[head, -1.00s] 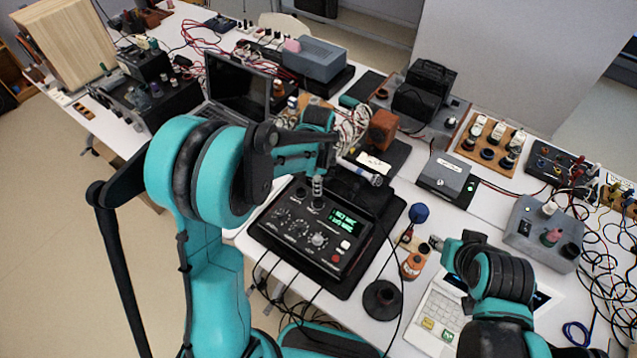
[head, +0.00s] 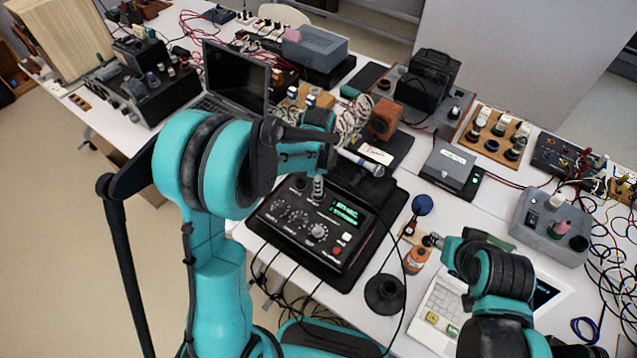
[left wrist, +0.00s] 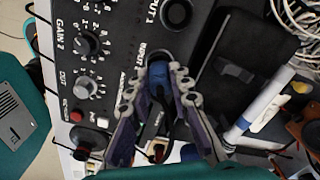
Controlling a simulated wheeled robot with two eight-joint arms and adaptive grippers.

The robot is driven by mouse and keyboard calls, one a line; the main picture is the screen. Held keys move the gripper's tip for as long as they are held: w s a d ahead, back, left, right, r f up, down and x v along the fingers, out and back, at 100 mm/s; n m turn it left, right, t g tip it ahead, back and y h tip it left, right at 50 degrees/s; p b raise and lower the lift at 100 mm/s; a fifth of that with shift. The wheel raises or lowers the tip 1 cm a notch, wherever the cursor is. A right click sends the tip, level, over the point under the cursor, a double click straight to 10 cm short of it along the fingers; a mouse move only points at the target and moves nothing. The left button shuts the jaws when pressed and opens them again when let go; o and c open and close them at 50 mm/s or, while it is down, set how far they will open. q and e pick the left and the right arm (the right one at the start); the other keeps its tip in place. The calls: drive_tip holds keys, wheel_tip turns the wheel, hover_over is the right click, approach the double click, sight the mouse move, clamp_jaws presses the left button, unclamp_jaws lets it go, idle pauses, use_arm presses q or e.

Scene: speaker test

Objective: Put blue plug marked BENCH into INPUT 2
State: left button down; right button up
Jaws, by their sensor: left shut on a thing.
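The black control box (head: 290,235) with knobs and a green display stands on a dark mat on the table. My left gripper (head: 318,190) is over its back edge, mostly hidden by my arm in the head view. In the left wrist view, my left gripper (left wrist: 158,95) is shut on a blue plug (left wrist: 158,74) with a dark cable. The plug is over the box face beside an INPUT label; its tip is hidden, so I cannot tell whether it is seated. My right gripper (head: 432,240) is near an orange device.
A microphone-like stick (head: 360,162) lies behind the box. The orange device (head: 417,261), a blue ball-topped item (head: 422,205) and a dark round stand (head: 386,293) are to the right. Black cables hang over the front edge. A laptop (head: 237,80) stands behind my left arm.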

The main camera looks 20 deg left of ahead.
use_arm(q)
drive_tip(key=shift+f, duration=0.25)
idle(0.4)
drive_tip(key=c, duration=1.3)
unclamp_jaws()
drive_tip(key=shift+r, duration=0.15)
wheel_tip(320, 180, up, 12)
drive_tip(key=s+a+r+n+t, duration=0.1)
drive_tip(key=s+n+t, duration=0.2)
drive_tip(key=s+n, duration=0.5)
drive_tip(key=s+a+r+n+t, duration=0.1)
drive_tip(key=s+n+t, duration=0.3)
drive_tip(key=s+n, duration=0.4)
drive_tip(key=shift+s+a+r, duration=0.25)
drive_tip(key=shift+s+a, duration=0.15)
drive_tip(key=shift+s, duration=0.05)
